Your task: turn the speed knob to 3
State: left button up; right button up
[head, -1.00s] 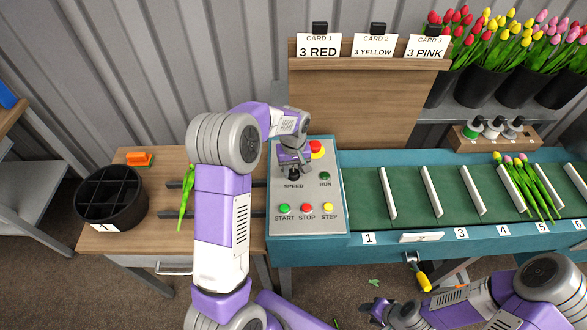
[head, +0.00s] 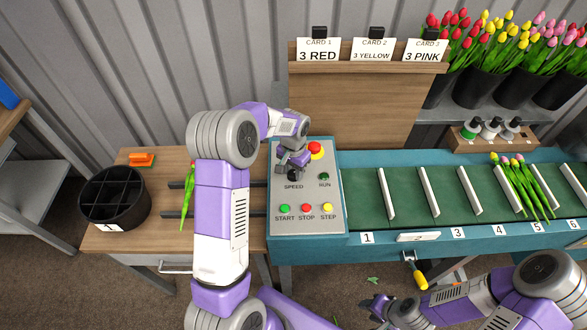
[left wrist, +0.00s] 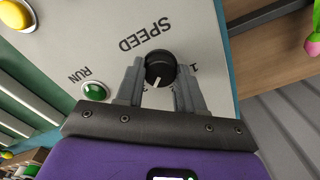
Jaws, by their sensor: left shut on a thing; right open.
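The black speed knob (left wrist: 160,66) sits on the grey control panel (head: 309,194) above the word SPEED. In the left wrist view its white pointer mark points down, toward my gripper's palm, and slightly left. My left gripper (head: 292,168) is shut on the knob, with one finger on each side in the left wrist view (left wrist: 160,73). My right gripper (head: 378,312) is open and empty at the lower right, away from the panel.
The green RUN button (left wrist: 95,91) is close to my left finger. The red mushroom button (head: 315,149) is just behind the gripper. START, STOP and STEP buttons line the panel's front. The slatted conveyor (head: 410,203) with a tulip bunch (head: 522,185) lies to the right.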

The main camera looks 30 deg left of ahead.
aim_at(293, 173)
pick_arm(q)
jog(key=shift+m, duration=1.1)
jog(key=o, duration=1)
jog(key=shift+o, duration=0.2)
notch_tip(293, 173, up, 8)
jog(key=shift+f+p, duration=0.2)
jog(key=shift+p, duration=0.5)
